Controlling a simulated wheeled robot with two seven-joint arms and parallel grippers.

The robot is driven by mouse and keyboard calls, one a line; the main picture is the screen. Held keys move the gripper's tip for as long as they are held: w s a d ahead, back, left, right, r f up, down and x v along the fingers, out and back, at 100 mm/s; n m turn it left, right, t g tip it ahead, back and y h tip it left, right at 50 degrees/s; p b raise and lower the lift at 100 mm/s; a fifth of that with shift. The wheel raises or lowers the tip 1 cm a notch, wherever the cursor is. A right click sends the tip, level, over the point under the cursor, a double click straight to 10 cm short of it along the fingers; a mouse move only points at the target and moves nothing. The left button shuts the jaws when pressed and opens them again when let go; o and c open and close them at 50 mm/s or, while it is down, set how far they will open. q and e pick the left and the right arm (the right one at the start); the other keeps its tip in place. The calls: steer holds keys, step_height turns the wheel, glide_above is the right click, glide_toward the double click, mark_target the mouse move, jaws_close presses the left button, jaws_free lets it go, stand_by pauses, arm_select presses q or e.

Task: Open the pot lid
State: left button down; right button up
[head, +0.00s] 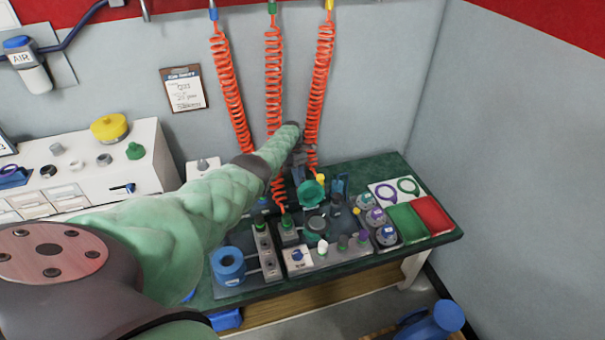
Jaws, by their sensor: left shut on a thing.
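My left arm reaches in from the lower left in a pale green sleeve and covers part of the bench. My left gripper (300,171) is at the far end of it, small and partly hidden, above the middle of the bench. It is shut on a green round lid-like piece (311,191), which appears tilted. Just below and in front of this piece stands a dark round pot-like part (316,224). The gap between the two is hard to judge from this view. My right gripper is not in view.
A dark green bench (448,236) carries fittings, a blue cylinder (228,266), a green tray (407,223) and a red tray (433,215). Orange coiled hoses (273,90) hang close to my left gripper. A white cabinet (150,140) stands at left, and a grey wall is at right.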

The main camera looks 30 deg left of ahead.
arm_select(q)
steer(key=shift+d+f, duration=0.25)
steer(key=shift+d, duration=0.15)
steer(key=c, duration=1.4)
jaws_free()
steer(key=o, duration=0.3)
steer(key=shift+w+d, duration=0.1)
steer(key=shift+w, duration=0.1)
steer(key=shift+o, duration=0.2)
steer(key=shift+s+a+r, duration=0.1)
steer(key=shift+a+r, duration=0.05)
steer(key=shift+a, duration=0.2)
